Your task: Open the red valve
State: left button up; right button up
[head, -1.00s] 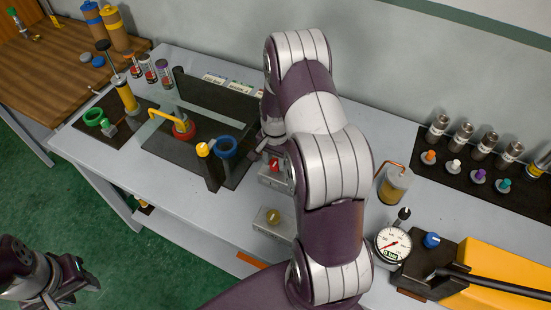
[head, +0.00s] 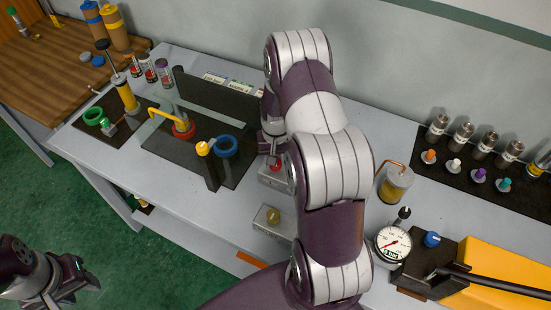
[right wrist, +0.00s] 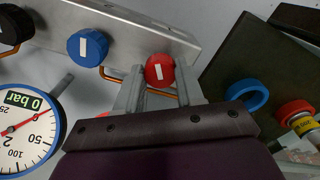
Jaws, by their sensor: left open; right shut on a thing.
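The red valve knob (right wrist: 159,68) with a white line on its face sits at the end of a grey metal block (right wrist: 125,28) in the right wrist view. My right gripper (right wrist: 160,82) has one finger on each side of the knob and is shut on it. The white line runs nearly upright in that view. In the head view the red knob (head: 275,164) shows just left of my right arm, which hides much of the block. My left gripper (head: 84,283) is open and empty over the green floor, at the lower left.
A blue knob (right wrist: 87,46) sits on the same block. A round gauge (right wrist: 28,126) reads 0 bar.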

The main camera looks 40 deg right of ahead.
jog(key=n, duration=0.5)
jog(key=shift+w+d+r, duration=0.1)
jog(key=shift+n, duration=2.5)
jog(key=o, duration=0.9)
jog(key=shift+o, duration=0.7)
notch_tip(320, 180, up, 13)
jog(key=b, duration=0.2)
jog(key=shift+f, duration=0.2)
